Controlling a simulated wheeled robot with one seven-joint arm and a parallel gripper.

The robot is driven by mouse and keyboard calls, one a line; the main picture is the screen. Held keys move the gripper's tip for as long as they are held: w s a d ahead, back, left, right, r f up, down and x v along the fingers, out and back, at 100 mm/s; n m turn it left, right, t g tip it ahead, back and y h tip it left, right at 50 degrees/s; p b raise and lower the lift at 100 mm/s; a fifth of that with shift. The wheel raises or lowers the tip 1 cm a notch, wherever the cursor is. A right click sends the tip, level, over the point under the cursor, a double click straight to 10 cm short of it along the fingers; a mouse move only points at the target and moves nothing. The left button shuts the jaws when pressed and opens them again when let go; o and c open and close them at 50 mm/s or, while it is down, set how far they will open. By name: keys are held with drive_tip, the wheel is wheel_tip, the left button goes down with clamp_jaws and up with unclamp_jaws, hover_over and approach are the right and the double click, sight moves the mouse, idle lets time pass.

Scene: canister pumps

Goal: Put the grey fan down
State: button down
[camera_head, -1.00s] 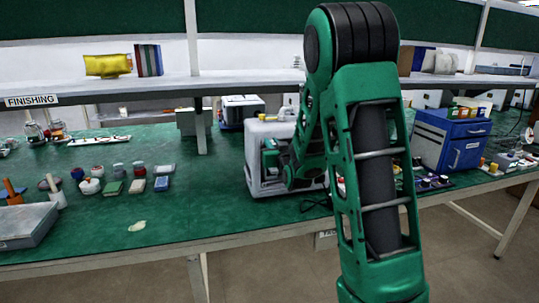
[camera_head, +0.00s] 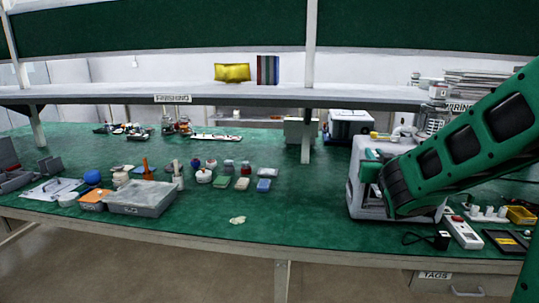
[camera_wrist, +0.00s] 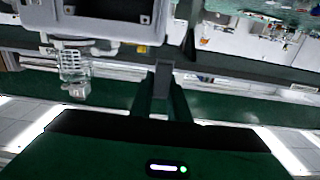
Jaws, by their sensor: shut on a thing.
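My gripper (camera_wrist: 165,95) shows in the wrist view as two green fingers rising from a green body. The fingers are shut on a narrow dark grey piece (camera_wrist: 162,74), which I take for the grey fan. Little of the fan shows, and its shape and tilt cannot be told. In the head view my green arm comes in from the right and ends at a pale grey boxy machine (camera_head: 364,200) on the green bench. The arm covers part of that machine and the held piece, so I cannot tell there whether the fan touches anything.
The green bench (camera_head: 300,220) is clear left of the machine, except for a small pale scrap (camera_head: 238,220). Several small items and a grey tray (camera_head: 140,198) lie farther left. A black cable, a white power strip (camera_head: 462,232) and small parts lie at right. A shelf (camera_head: 360,97) runs above.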

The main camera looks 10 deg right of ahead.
drive_tip(key=w+a+f+n+y, duration=0.1)
drive_tip(key=w+a+f+y, duration=0.1)
drive_tip(key=w+a+f, duration=0.3)
drive_tip(key=w+a+f+n+y, duration=0.15)
drive_tip(key=w+f, duration=0.25)
drive_tip(key=f, duration=0.4)
drive_tip(key=w+a+f+n+y, duration=0.1)
drive_tip(key=w+a+f+y, duration=0.1)
drive_tip(key=w+a+f, duration=0.3)
drive_tip(key=s+d+r+m+h, duration=0.1)
drive_tip(key=s+d+r, duration=0.2)
drive_tip(key=r, duration=0.3)
drive_tip(key=s+d+r+m+h, duration=0.1)
drive_tip(key=s+d+r+h, duration=0.1)
drive_tip(key=s+d+r, duration=0.2)
drive_tip(key=s+d+r+m+h, duration=0.1)
drive_tip(key=s+d+r+h, duration=0.1)
drive_tip(key=s+d+r, duration=0.2)
drive_tip(key=shift+s+d+r, duration=0.1)
drive_tip(key=shift+s+r, duration=0.55)
drive_tip(key=shift+r, duration=0.3)
drive_tip(key=shift+s+r, duration=0.6)
drive_tip(key=shift+r, duration=0.3)
drive_tip(key=shift+s+d+r+m+h, duration=0.2)
drive_tip(key=shift+s+d+m+h, duration=0.05)
drive_tip(key=shift+s, duration=0.1)
